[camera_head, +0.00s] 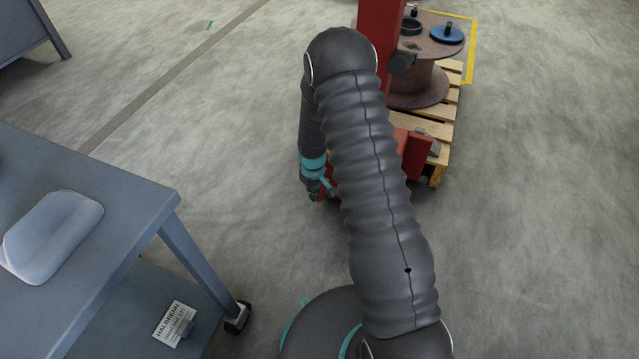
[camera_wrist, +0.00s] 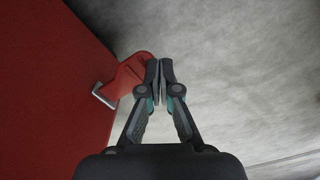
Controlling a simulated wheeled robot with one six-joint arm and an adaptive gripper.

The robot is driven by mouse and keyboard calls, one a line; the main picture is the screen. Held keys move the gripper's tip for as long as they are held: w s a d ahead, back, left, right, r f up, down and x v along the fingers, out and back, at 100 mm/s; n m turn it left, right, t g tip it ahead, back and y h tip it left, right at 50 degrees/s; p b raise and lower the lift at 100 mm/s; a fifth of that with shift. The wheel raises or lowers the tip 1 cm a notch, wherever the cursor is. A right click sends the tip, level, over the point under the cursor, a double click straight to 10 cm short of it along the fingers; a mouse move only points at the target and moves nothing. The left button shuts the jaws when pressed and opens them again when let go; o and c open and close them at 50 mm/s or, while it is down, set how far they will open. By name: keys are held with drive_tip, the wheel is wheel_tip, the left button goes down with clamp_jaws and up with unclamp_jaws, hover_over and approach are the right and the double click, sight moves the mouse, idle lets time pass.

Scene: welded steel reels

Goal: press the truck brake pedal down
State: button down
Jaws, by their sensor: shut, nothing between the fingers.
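The red truck (camera_head: 415,155) stands beyond my arm in the head view, partly hidden by it. In the wrist view its red body (camera_wrist: 45,90) fills the left side. A red pedal (camera_wrist: 128,78) juts out from that body, with a pale metal piece (camera_wrist: 103,96) at its left. My gripper (camera_wrist: 160,66) is shut and empty, its fingertips right beside the pedal's right end. I cannot tell whether they touch it. In the head view my gripper (camera_head: 316,190) hangs low beside the truck's red base, and the pedal cannot be made out.
A wooden pallet (camera_head: 446,125) behind the truck bears a brown reel (camera_head: 428,82) with a blue disc (camera_head: 447,34) on top. A grey-blue wheeled table (camera_head: 110,215) stands at left with a pale bag-like object (camera_head: 52,236). The floor between is clear.

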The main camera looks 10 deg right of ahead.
drive_tip(key=shift+s+a+r, duration=0.15)
drive_tip(key=shift+s+a, duration=0.55)
drive_tip(key=shift+s, duration=0.25)
drive_tip(key=shift+s+a+r, duration=0.1)
drive_tip(key=shift+s+a, duration=0.6)
drive_tip(key=shift+s, duration=0.25)
wheel_tip(320, 180, up, 8)
drive_tip(key=p, duration=0.4)
drive_tip(key=shift+p, duration=0.3)
